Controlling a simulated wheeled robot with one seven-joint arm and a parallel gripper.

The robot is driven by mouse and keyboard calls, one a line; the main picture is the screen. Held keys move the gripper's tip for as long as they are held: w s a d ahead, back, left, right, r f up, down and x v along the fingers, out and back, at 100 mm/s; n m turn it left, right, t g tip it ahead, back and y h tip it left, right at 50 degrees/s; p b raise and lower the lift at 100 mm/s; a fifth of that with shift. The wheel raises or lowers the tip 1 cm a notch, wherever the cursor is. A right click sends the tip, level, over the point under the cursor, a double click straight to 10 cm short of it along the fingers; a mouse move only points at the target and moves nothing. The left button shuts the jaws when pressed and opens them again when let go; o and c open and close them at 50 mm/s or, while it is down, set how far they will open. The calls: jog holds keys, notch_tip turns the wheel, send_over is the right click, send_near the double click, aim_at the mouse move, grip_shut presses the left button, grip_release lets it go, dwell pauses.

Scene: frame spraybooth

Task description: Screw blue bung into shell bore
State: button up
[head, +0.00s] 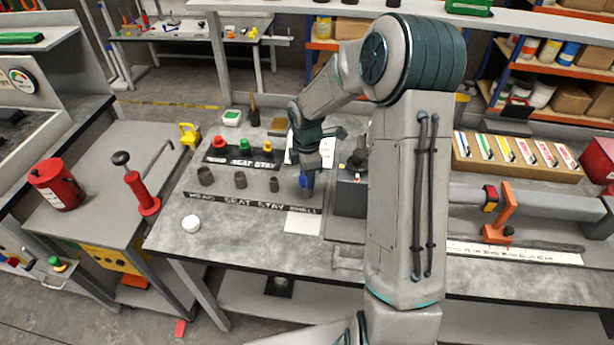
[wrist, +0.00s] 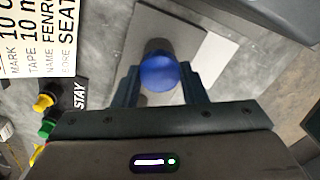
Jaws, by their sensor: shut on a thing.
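The blue bung (head: 307,181) is between the fingers of my gripper (head: 310,162), at the right end of the labelled shell block. In the wrist view the blue bung (wrist: 160,73) shows as a round blue top between the two dark fingers of my gripper (wrist: 160,88). A dark grey cylinder (wrist: 158,47) shows just beyond the bung, in line with it. How far the bung sits in a bore cannot be told. Three dark open tubes (head: 240,180) stand in a row to the left of the bung.
Red (head: 219,142), green (head: 244,146) and yellow (head: 268,149) bungs stand on a black rack behind the tubes. A white card (head: 303,222) lies in front. A dark grey box (head: 350,194) stands close on the right. A white round lid (head: 191,224) lies front left.

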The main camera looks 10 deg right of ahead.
jog(key=o, duration=1)
notch_tip(320, 180, up, 14)
jog(key=b, duration=0.2)
jog(key=s+r+m+t, duration=0.1)
jog(key=s+m, duration=0.5)
jog(key=s, duration=0.2)
jog(key=s+r+m+t, duration=0.1)
jog(key=s+m, duration=0.5)
jog(key=s, duration=0.2)
jog(key=s+r+m+t, duration=0.1)
jog(key=s+m, duration=0.5)
jog(key=s, duration=0.3)
jog(key=shift+r+m+t, duration=0.1)
jog(key=shift+m+t, duration=0.3)
